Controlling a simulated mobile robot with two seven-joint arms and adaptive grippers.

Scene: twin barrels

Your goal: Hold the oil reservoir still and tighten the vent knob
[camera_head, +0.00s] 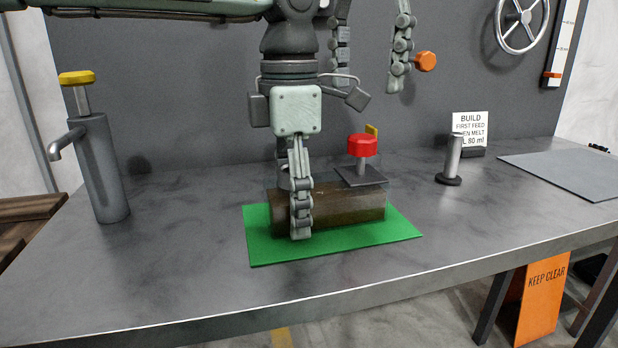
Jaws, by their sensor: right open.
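The oil reservoir (345,212) is a clear box with brown liquid, lying on a green mat (385,236). The red vent knob (362,146) stands upright on a short stem above a dark plate at the reservoir's right end. My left gripper (292,212) points down at the reservoir's left part, one finger against its front face and the other behind it, mostly hidden. It looks shut on the reservoir. My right gripper (370,78) is open and empty, high above the red knob, its two fingers wide apart and its upper part out of the picture.
A grey pump bottle (103,170) with a yellow top stands left. A small metal post (451,160), a sign (469,130) and a grey sheet (575,173) are at right. An orange knob (426,61) shows beside my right gripper. The bench front is clear.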

